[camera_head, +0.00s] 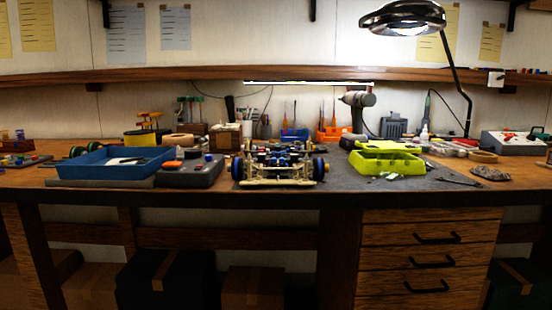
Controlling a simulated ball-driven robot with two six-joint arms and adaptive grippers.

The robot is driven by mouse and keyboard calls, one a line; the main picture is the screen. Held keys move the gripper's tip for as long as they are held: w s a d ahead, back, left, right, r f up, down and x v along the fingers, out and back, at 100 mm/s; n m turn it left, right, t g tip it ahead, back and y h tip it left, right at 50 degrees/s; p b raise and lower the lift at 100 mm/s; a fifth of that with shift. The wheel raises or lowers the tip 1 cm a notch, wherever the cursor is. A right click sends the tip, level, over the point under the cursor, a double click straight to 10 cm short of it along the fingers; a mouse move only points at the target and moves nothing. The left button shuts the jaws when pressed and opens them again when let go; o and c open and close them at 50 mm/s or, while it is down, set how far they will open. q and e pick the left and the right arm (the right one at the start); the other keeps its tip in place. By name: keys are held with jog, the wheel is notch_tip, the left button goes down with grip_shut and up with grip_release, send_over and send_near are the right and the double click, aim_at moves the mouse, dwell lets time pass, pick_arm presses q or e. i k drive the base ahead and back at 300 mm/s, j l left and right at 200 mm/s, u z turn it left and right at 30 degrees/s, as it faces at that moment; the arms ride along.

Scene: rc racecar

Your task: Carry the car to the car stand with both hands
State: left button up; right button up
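The RC car (278,163) sits at the front middle of the workbench, on a dark grey mat. It has an open chassis with blue parts, dark wheels with blue hubs on both sides, and a pale bar across its near end. I cannot pick out the car stand for certain. A low grey block (190,174) with small orange and blue items on it stands just left of the car. Neither of my grippers is in view.
A blue tray (88,170) stands left on the wooden workbench (28,178). A yellow-green tray (386,164) stands right of the car, with loose bits before it. Tools, a drill (357,108) and a lamp (403,18) are behind. Drawers are below the bench's right half.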

aim_at(377, 144)
jog(key=u, duration=0.25)
jog(key=l+u, duration=0.95)
jog(key=k+l, duration=0.05)
jog(key=l, duration=0.05)
